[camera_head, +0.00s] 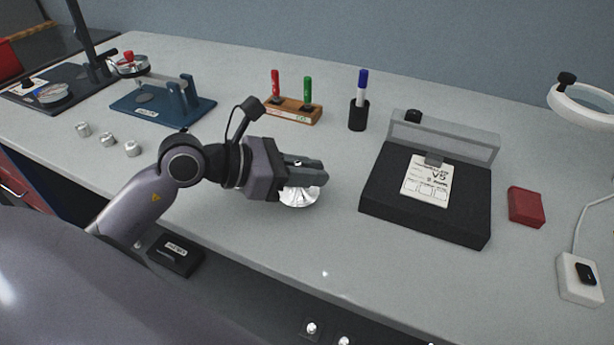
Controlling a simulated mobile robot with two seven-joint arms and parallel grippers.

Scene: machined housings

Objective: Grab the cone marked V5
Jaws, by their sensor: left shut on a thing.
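My left gripper (318,172) is over the middle of the bench, its fingers shut on a shiny silver cone-like part (298,197). The part shows below the fingers; its upper side is hidden by them, and no marking on it can be read. I cannot tell whether it touches the bench. A white card (428,180) reading V5 lies on a black box-like fixture (425,215) to the right of the gripper. My right gripper is not in view.
Several small silver parts (107,139) stand at the left. A blue fixture (160,110), a wooden marker stand (292,112) and a black pen cup (358,118) are behind. A red block (526,206) and a white box (580,278) are at right. The bench front is clear.

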